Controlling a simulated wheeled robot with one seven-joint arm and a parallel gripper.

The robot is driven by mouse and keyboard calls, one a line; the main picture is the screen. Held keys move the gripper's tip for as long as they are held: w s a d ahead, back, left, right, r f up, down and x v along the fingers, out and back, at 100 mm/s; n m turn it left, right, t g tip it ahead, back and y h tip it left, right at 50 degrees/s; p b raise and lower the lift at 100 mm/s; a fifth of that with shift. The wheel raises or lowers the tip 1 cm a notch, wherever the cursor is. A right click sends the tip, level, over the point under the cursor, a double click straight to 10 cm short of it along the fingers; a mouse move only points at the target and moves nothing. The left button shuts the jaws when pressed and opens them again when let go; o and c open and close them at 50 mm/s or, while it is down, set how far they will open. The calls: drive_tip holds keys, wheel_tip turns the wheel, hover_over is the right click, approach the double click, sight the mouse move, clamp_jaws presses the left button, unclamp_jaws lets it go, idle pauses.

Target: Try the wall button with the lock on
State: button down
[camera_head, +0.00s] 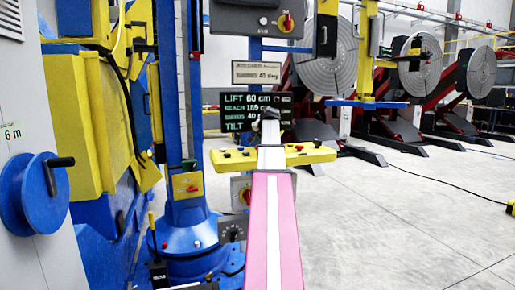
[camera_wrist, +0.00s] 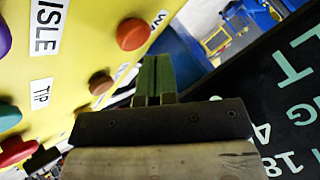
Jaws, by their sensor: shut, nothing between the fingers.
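My gripper (camera_wrist: 157,60) has its two green fingers shut together with nothing between them. In the head view my gripper (camera_head: 270,114) shows small and dark, in front of the display and at the yellow button panel (camera_head: 312,155). In the wrist view the panel (camera_wrist: 75,60) has a red button (camera_wrist: 132,34) beyond the fingertips, a brown button (camera_wrist: 100,83) to their left, and more at the left edge. Labels read "ISLE" and "TIP". Contact with a button cannot be told. Red switches on yellow plates show on a grey box (camera_head: 240,18) and lower left (camera_head: 187,186); which is the lock is unclear.
A black display (camera_head: 235,112) reads "LIFT 60 cm" and "TILT"; it lies close right of my fingers in the wrist view (camera_wrist: 290,95). A blue crank wheel (camera_head: 30,205) and blue column (camera_head: 188,235) stand left. The floor (camera_head: 400,220) at right is mostly clear, with a black cable.

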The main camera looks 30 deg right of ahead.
drive_tip(key=shift+r, duration=0.1)
drive_tip(key=shift+r, duration=2.4)
